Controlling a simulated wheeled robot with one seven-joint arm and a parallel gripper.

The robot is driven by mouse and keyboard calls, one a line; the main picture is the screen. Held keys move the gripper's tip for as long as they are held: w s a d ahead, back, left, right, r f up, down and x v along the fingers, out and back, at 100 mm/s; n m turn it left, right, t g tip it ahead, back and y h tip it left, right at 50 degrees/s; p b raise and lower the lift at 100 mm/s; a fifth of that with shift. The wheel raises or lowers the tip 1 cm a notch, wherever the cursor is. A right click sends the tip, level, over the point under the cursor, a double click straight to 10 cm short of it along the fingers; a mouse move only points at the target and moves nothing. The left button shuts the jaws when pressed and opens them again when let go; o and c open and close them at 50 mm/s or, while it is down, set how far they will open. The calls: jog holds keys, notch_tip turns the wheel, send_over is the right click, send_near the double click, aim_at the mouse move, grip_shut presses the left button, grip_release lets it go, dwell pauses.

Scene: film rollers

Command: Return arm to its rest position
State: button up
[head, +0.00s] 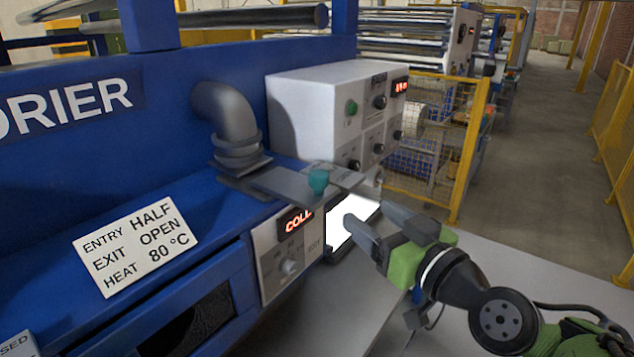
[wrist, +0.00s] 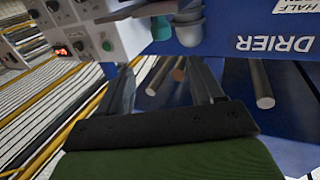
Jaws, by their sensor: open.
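My gripper (head: 377,228) is open, with its two grey fingers apart and nothing visible between them. In the head view it is in front of the drier, pointing left toward a bright white panel (head: 352,215) and a small grey control panel with a red "COLL" display (head: 283,250). Whether a finger touches the white panel I cannot tell. My green and black arm reaches in from the lower right. In the wrist view the gripper's fingers (wrist: 165,90) point up the picture toward the blue drier (wrist: 235,85).
A sliding plate with a teal knob (head: 318,180) lies under the grey elbow pipe (head: 228,118). A white control box (head: 330,115) stands behind it. A sign (head: 130,246) reads entry half, exit open, heat 80 °C. Yellow fencing (head: 468,150) stands behind; the floor (head: 545,170) at right is clear.

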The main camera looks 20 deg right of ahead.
jog(key=s+a+f+n+g, duration=0.1)
jog(key=s+a+f+g, duration=0.4)
jog(key=a+f+g, duration=0.45)
jog(key=s+d+f+m+g+h, duration=0.1)
jog(key=s+f+h, duration=0.1)
jog(key=s, duration=0.3)
jog(key=s+d+f+m+g+h, duration=0.1)
jog(key=s+d+f+m+h, duration=0.1)
jog(key=s, duration=0.4)
jog(key=shift+f+m, duration=0.3)
jog(key=shift+f, duration=0.45)
jog(key=shift+g, duration=0.25)
jog(key=shift+c, duration=0.3)
